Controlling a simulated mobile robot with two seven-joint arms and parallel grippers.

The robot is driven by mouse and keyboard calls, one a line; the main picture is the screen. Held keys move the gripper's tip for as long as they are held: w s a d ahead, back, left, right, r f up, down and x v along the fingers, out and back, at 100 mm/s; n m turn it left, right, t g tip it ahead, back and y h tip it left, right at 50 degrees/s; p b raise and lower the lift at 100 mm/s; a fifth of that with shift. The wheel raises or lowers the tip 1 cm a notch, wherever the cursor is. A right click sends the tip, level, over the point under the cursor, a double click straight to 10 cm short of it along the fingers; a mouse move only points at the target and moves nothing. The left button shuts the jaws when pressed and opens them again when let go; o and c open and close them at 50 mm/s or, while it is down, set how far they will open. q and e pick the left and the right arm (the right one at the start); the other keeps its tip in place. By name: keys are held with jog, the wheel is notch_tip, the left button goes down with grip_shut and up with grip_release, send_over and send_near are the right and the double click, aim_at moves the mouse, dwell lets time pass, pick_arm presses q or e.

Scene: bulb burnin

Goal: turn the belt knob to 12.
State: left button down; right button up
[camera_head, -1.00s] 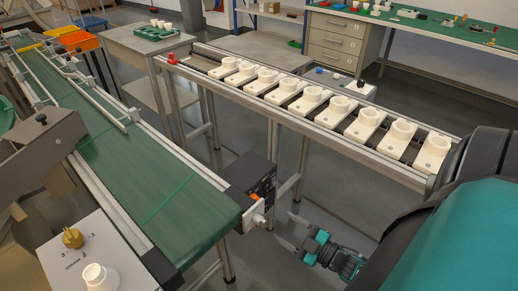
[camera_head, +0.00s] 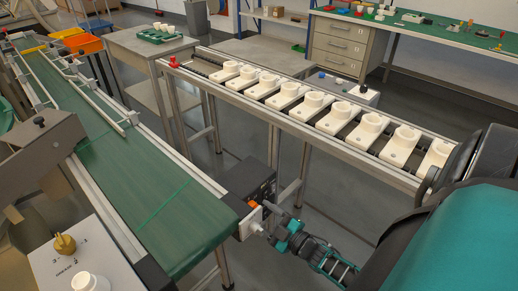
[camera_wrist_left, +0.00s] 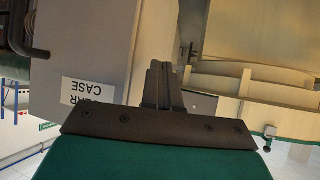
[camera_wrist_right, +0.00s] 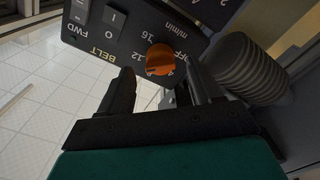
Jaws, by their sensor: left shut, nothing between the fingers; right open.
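The belt knob (camera_wrist_right: 160,59) is orange and sits on a dark control panel (camera_wrist_right: 110,32), seen tilted in the right wrist view. Marks around it read OFF, 12, 16 and m/min, and one is partly hidden; I cannot tell where the knob points. In the head view the orange knob (camera_head: 252,204) shows small at the end of the green conveyor. My right gripper (camera_wrist_right: 166,88) is open, its fingers either side of and just short of the knob, apparently not touching it. It also shows in the head view (camera_head: 274,222). My left gripper (camera_wrist_left: 161,72) is shut and empty.
A switch marked I and O (camera_wrist_right: 113,17) and a ribbed grey cylinder (camera_wrist_right: 245,70) are close to the right fingers. The green belt (camera_head: 150,200) runs left of the box. A rail with several white sockets (camera_head: 312,102) stands behind. A labelled case (camera_wrist_left: 85,60) is near my left gripper.

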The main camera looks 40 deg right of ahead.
pick_arm(q)
jog(key=shift+f, duration=0.1)
pick_arm(e)
jog(key=shift+w+a, duration=0.1)
jog(key=shift+w, duration=1.1)
jog(key=shift+c, duration=0.5)
jog(key=c, duration=0.9)
pick_arm(q)
jog(key=shift+d, duration=0.1)
pick_arm(e)
jog(key=shift+m, duration=1)
jog(key=shift+c, duration=0.2)
jog(key=o, duration=1)
jog(key=shift+o, duration=0.2)
pick_arm(q)
jog(key=shift+s+a+p, duration=0.1)
jog(key=shift+a+p, duration=0.15)
jog(key=shift+p, duration=0.2)
pick_arm(e)
jog(key=s+d, duration=0.1)
jog(key=s, duration=1.2)
pick_arm(q)
jog(key=shift+r, duration=0.3)
